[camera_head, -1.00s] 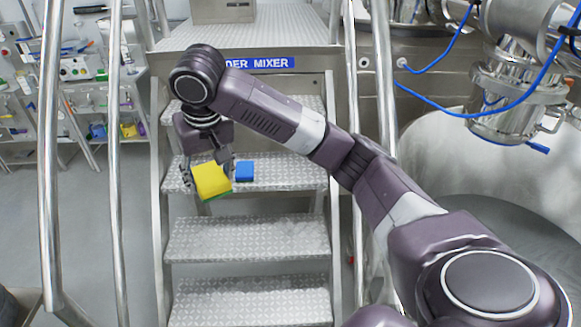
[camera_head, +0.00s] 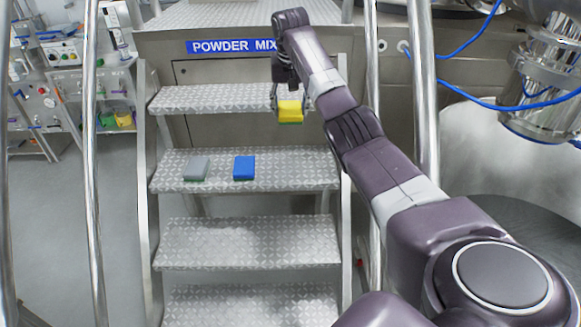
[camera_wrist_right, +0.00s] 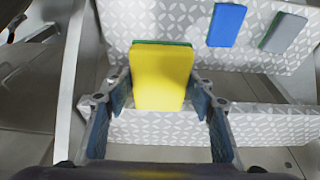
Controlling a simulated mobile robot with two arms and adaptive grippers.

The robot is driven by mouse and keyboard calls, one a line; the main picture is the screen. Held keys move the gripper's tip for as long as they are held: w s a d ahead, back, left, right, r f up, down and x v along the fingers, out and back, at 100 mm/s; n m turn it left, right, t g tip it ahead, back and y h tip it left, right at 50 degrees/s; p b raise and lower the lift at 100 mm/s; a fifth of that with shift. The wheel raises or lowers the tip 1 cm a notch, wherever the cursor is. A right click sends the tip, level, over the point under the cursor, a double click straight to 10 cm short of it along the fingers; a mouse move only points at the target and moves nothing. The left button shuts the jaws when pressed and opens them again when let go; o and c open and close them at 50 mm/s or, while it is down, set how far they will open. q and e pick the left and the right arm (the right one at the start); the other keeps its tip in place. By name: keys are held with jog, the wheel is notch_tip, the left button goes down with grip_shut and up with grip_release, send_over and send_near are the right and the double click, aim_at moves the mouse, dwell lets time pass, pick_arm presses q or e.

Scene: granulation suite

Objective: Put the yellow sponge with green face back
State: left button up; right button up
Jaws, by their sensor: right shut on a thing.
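The yellow sponge with green face (camera_head: 290,109) is held by my right gripper (camera_head: 291,98) in front of the right part of the upper stair tread (camera_head: 210,97). In the right wrist view the sponge (camera_wrist_right: 160,80) sits between the two fingers of my right gripper (camera_wrist_right: 160,97), with its yellow side toward the camera and green along its far edge. A blue sponge (camera_head: 244,167) and a grey sponge (camera_head: 197,168) lie on the tread below, to the left of the held sponge. My left gripper is not in view.
Metal handrails (camera_head: 421,110) flank the stairs. The lower treads (camera_head: 248,241) look bare. A blue POWDER MIXER sign (camera_head: 231,46) is on the platform front. Shelves with coloured items (camera_head: 115,120) stand at the far left. A steel vessel with blue hoses (camera_head: 545,75) is at the right.

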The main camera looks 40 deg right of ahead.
jog(key=p, duration=0.2)
send_over(291, 168)
jog(key=f, duration=0.9)
jog(key=s+f, duration=0.1)
jog(key=f, duration=0.4)
jog(key=shift+a+f, duration=0.25)
jog(key=shift+a, duration=0.15)
notch_tip(291, 168, down, 5)
jog(key=shift+w+r, duration=0.1)
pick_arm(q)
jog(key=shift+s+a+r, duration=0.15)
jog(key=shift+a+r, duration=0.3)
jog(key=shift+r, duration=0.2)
pick_arm(e)
jog(key=shift+f, duration=0.25)
jog(key=shift+f+b, duration=0.1)
jog(key=shift+b, duration=0.25)
jog(key=o, duration=1)
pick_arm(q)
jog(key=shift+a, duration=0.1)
